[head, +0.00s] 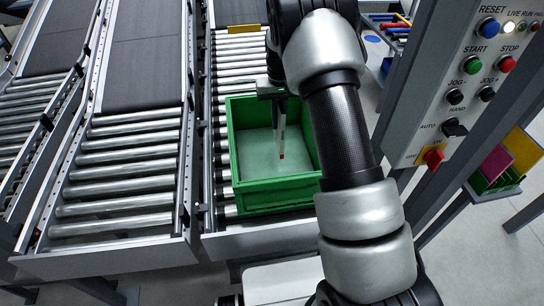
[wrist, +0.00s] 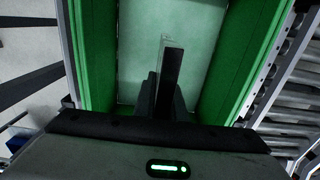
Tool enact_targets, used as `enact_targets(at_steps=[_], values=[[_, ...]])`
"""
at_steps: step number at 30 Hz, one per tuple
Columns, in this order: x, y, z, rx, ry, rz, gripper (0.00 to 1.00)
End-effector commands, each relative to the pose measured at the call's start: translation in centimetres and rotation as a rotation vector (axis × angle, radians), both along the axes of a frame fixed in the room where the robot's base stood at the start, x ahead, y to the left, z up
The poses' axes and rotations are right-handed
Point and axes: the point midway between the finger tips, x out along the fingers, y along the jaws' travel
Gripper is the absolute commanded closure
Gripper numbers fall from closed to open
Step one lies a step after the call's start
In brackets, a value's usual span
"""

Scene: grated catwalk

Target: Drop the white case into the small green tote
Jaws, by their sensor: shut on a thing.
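The small green tote (head: 275,199) sits on the roller conveyor, with a pale inner floor. It also fills much of the wrist view (wrist: 95,60). My gripper (head: 276,98) points down over the tote's opening. In the wrist view my gripper (wrist: 169,85) shows dark fingers close together. It is shut on the white case (head: 281,130), which shows as a thin pale strip hanging down, with a small red mark near its lower end. I cannot tell whether the case touches the tote floor.
Roller conveyors with dark belts (head: 146,50) run along the left. A control panel (head: 470,80) with buttons stands at the right on a metal post. A bin with coloured panels (head: 497,180) is beyond it. My arm hides part of the tote's right side.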

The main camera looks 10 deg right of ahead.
Motion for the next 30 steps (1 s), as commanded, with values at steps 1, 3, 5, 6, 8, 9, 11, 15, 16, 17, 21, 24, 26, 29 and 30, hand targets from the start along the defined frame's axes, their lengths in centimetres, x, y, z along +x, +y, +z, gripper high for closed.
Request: enact_targets(at_steps=[1,3,5,6,8,9,11,15,16,17,21,24,26,29,30], values=[[0.0,0.0,0.1,0.000,-0.001,0.000,1.00],[0.0,0.0,0.1,0.000,-0.001,0.000,1.00],[0.0,0.0,0.1,0.000,0.000,0.000,0.86],[0.0,0.0,0.1,0.000,0.000,0.000,0.79],[0.0,0.0,0.1,0.000,0.000,0.000,0.69],[0.0,0.0,0.1,0.000,0.000,0.000,0.67],[0.0,0.0,0.1,0.000,0.000,0.000,0.67],[0.0,0.0,0.1,0.000,0.000,0.000,0.67],[0.0,0.0,0.1,0.000,0.000,0.000,0.67],[0.0,0.0,0.1,0.000,0.000,0.000,0.67],[0.1,0.0,1.2,0.000,-0.002,0.001,0.67],[0.1,0.0,2.9,0.000,-0.005,0.000,0.67],[0.2,0.0,4.3,0.001,-0.006,0.000,0.67],[0.1,0.0,6.8,0.001,-0.006,0.000,0.67],[0.1,0.0,7.8,0.000,-0.006,0.000,0.67]])
